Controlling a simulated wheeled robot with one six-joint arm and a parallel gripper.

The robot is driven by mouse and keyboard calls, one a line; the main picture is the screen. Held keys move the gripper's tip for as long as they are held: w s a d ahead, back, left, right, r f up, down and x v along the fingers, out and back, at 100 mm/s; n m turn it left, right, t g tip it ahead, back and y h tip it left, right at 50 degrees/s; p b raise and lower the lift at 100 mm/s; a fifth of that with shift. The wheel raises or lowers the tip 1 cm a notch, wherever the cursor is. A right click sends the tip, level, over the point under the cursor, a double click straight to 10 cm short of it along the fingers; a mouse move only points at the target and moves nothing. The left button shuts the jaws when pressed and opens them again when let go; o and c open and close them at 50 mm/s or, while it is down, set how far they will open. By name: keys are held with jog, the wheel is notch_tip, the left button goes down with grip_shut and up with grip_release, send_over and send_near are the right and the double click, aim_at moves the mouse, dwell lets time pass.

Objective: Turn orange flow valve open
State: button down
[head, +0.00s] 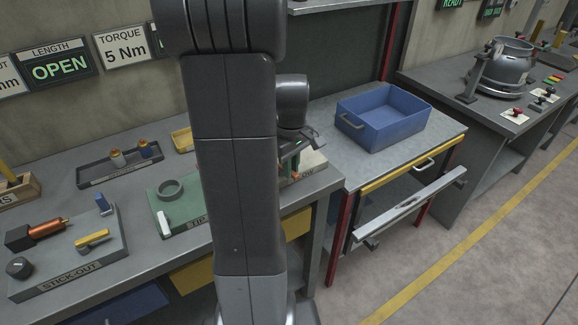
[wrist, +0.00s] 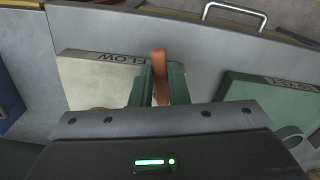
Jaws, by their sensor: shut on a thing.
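The orange flow valve (wrist: 159,62) shows in the wrist view as an upright-looking orange handle at the edge of a pale board (wrist: 88,80) labelled FLOW. My gripper (wrist: 161,80) has its two green fingers on either side of the handle, shut on it. The handle's lower part and base are hidden behind my fingers and gripper body. In the head view my gripper (head: 292,155) is over the pale board (head: 314,160) at the right end of the bench, largely hidden by my arm.
A green board (head: 180,215) with a grey ring (head: 170,188) lies left of the flow board. A blue bin (head: 385,118) stands on the cart to the right. A stick-out board (head: 75,262) is at the far left. A drawer handle (wrist: 233,12) shows in the wrist view.

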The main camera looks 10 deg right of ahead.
jog(key=n, duration=0.1)
jog(key=w+d+n, duration=0.1)
jog(key=n, duration=0.1)
jog(key=shift+n, duration=0.3)
jog(key=n, duration=0.2)
jog(key=w+n, duration=0.1)
jog(key=shift+d+n+p, duration=0.3)
jog(key=shift+p, duration=0.05)
jog(key=n, duration=0.1)
jog(key=w+n, duration=0.1)
jog(key=n, duration=0.2)
jog(key=shift+w+d+n, duration=0.1)
jog(key=shift+w+n, duration=0.5)
jog(key=shift+n, duration=0.55)
jog(key=shift+w+n, duration=0.3)
jog(key=shift+n, duration=0.55)
jog(key=c, duration=1.4)
grip_release()
notch_tip(320, 180, up, 14)
